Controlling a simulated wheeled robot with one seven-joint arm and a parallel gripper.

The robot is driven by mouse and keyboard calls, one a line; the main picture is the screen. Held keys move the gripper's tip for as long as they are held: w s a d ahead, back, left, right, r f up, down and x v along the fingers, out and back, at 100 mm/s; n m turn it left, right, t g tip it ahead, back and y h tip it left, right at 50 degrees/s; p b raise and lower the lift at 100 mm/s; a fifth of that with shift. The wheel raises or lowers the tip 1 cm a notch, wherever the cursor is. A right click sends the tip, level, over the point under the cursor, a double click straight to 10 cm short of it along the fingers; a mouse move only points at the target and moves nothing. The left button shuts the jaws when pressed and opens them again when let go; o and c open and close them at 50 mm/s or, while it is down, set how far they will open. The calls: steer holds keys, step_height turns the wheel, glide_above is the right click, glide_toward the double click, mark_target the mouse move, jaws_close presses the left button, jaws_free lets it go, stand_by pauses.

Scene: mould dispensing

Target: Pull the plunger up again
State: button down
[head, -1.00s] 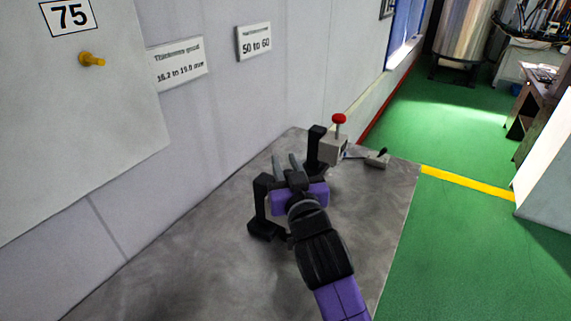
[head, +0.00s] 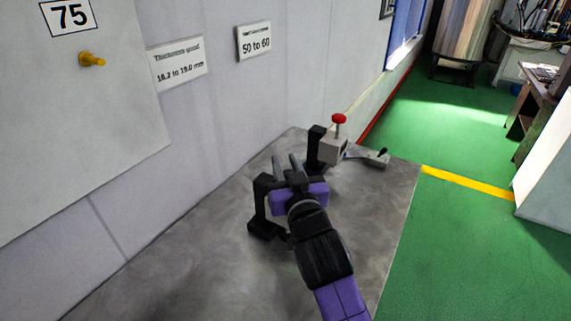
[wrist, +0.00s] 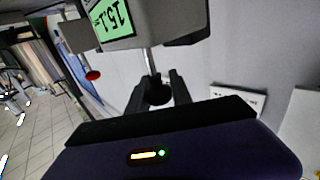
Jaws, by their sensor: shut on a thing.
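In the wrist view, a dark round plunger knob (wrist: 158,92) sits at the end of a thin metal rod (wrist: 149,61). The rod runs into a grey gauge body (wrist: 150,18) with a green display (wrist: 111,19) that reads about 15.1. My gripper (wrist: 158,86) is shut on the knob, with one finger on each side of it. In the head view my gripper (head: 286,162) is over the table, beside a black stand (head: 262,205). The knob and display are hidden there.
A second black stand (head: 315,146) with a grey box (head: 333,149) and red knob (head: 338,119) stands beyond my gripper. A small grey device (head: 376,159) lies to its right. The wall (head: 215,110) is close on the left. The near table top (head: 190,265) is clear.

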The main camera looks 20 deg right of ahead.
stand_by(0.3)
step_height(320, 180, up, 2)
steer(key=shift+r+p, duration=0.1)
steer(key=shift+p, duration=0.6)
steer(key=c, duration=1.2)
jaws_free()
steer(key=shift+o, duration=0.2)
